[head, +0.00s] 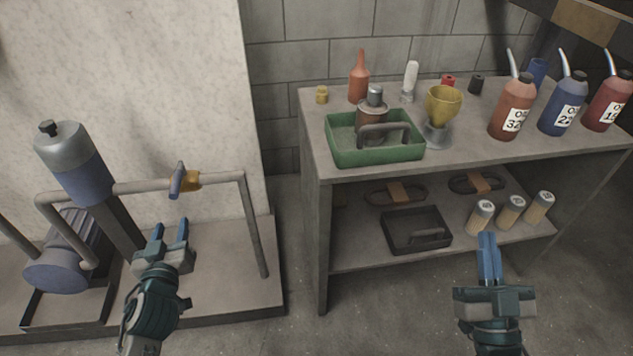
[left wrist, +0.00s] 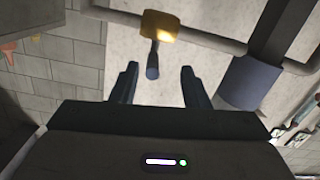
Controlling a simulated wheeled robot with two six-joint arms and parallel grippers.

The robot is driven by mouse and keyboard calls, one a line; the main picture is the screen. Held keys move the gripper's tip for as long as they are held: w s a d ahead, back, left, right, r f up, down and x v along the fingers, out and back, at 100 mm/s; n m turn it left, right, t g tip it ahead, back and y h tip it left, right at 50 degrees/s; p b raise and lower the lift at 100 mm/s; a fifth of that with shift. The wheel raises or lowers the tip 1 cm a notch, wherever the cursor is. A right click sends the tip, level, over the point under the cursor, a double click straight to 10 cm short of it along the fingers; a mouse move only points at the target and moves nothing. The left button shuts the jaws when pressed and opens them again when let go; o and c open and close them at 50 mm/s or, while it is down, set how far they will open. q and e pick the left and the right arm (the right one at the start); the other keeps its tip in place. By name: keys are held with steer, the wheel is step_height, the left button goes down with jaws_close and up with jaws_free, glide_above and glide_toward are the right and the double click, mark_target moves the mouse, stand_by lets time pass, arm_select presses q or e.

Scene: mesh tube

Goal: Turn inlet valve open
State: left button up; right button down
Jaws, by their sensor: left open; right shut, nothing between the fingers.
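The inlet valve is a brass body (head: 186,180) on a grey horizontal pipe, with a blue-grey lever handle (head: 176,180) on its front. In the head view the lever stands across the pipe. My left gripper (head: 166,232) is open and empty, below the valve and apart from it. In the left wrist view the brass body (left wrist: 160,25) is at the top, and the lever (left wrist: 153,62) points down between the open fingers (left wrist: 158,85), beyond their tips. My right gripper (head: 488,242) is shut and empty, in front of the bench's lower shelf.
The pipe (head: 130,188) runs beside a blue-and-grey cylinder (head: 72,160) and a motor (head: 65,250) on a low plinth. At right, a bench (head: 465,150) holds a green tray (head: 375,155), a yellow funnel cup (head: 443,103) and labelled oil bottles (head: 513,105). A dark tray (head: 415,232) lies below.

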mark_target(173, 185)
arm_select(q)
steer(key=shift+t, duration=0.5)
steer(key=w+r, duration=0.1)
steer(key=w, duration=0.1)
steer(key=w+a+r, duration=0.1)
steer(key=w, duration=0.2)
steer(key=w+r, duration=0.1)
steer(key=w, duration=0.2)
steer(key=shift+w+a, duration=0.15)
steer(key=shift+a, duration=0.2)
steer(key=shift+x, duration=0.8)
arm_select(e)
steer(key=shift+s+a+r+t, duration=0.15)
steer(key=shift+s+r+t, duration=0.15)
steer(key=shift+s+r, duration=0.75)
arm_select(q)
steer(key=shift+c, duration=0.3)
arm_select(e)
steer(key=shift+w+r, duration=0.1)
steer(key=shift+w, duration=0.05)
arm_select(q)
jaws_close()
arm_select(e)
steer(key=shift+y, duration=0.3)
